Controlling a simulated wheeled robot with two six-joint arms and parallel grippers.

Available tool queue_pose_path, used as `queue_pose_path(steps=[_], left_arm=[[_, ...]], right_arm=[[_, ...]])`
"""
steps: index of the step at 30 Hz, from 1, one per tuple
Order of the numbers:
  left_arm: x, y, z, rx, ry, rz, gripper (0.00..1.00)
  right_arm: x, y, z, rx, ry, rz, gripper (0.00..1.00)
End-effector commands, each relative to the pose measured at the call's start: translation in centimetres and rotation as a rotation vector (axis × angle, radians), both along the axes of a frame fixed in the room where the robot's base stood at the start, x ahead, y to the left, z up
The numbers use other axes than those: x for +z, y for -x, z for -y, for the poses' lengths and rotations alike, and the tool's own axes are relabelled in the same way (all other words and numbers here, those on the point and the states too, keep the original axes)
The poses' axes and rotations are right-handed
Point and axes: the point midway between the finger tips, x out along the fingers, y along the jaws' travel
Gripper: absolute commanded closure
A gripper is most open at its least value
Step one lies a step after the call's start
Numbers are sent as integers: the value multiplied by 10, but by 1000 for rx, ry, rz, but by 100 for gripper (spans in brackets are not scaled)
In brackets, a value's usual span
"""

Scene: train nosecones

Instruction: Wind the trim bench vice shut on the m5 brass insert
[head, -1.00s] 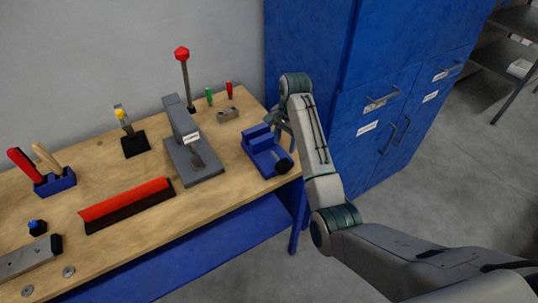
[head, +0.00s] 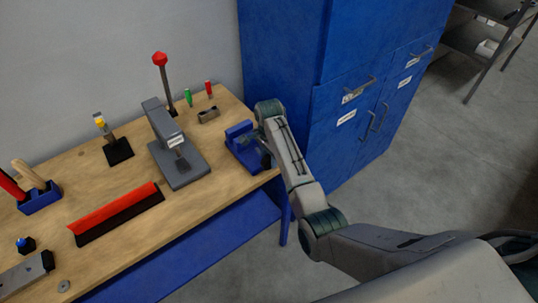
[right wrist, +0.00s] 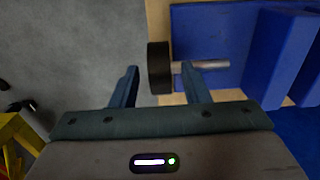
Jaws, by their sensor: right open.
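The blue bench vice (head: 243,148) sits at the right end of the wooden bench, partly hidden by my right arm. In the right wrist view its blue body (right wrist: 215,35) is at the right, with a black round knob (right wrist: 159,68) on a metal screw shaft (right wrist: 200,66). My right gripper (right wrist: 163,75) is open, its two fingers on either side of the knob and shaft. I cannot tell whether they touch it. In the head view the gripper is mostly hidden at the vice. I cannot make out the m5 brass insert. My left gripper is not in view.
A grey press (head: 180,165) stands left of the vice on the bench (head: 140,240). A small grey block (head: 208,115) and red and green handled tools stand behind. A blue cabinet (head: 290,60) rises close beyond the bench's right end. A red-topped bar (head: 115,208) lies in front.

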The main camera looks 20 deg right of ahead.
Motion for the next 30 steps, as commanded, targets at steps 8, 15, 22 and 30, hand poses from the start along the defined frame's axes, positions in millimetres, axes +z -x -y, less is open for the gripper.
queue_pose_path(steps=[8, 15, 22, 30], left_arm=[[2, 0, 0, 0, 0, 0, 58], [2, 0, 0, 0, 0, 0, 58], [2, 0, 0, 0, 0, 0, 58], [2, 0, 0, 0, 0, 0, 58]], right_arm=[[-8, 0, 0, 0, 0, 0, 58], [-8, 0, 0, 0, 0, 0, 84], [-8, 0, 0, 0, -2, -1, 100], [-8, -1, 3, -1, -62, -23, 100]])
